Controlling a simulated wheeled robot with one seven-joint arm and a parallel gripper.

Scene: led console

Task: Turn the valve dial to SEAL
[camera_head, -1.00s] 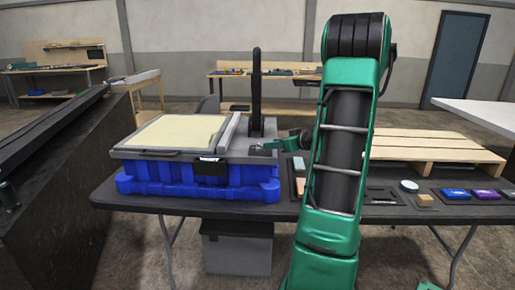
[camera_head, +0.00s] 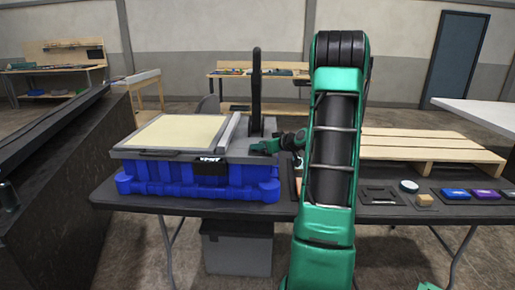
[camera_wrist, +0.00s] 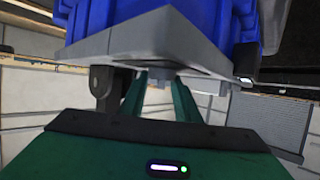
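A blue machine (camera_head: 200,183) with a grey top, a pale yellow panel and a dark upright piece stands on the dark table. I cannot make out a valve dial or a SEAL mark in either view. My gripper (camera_head: 264,147) is at the right end of the machine's grey top in the head view. In the wrist view my gripper (camera_wrist: 159,92) has its two green fingers apart, pointing at the machine's grey edge (camera_wrist: 95,50). A small grey part shows between the fingertips; I cannot tell whether they touch it. The machine's blue body (camera_wrist: 160,20) fills the top.
The dark table (camera_head: 150,203) carries a round tin (camera_head: 408,186), a blue box (camera_head: 454,194) and other small things at the right. A wooden pallet (camera_head: 420,145) lies behind. A dark sloped block (camera_head: 60,160) stands at the left. A grey bin (camera_head: 236,250) is below.

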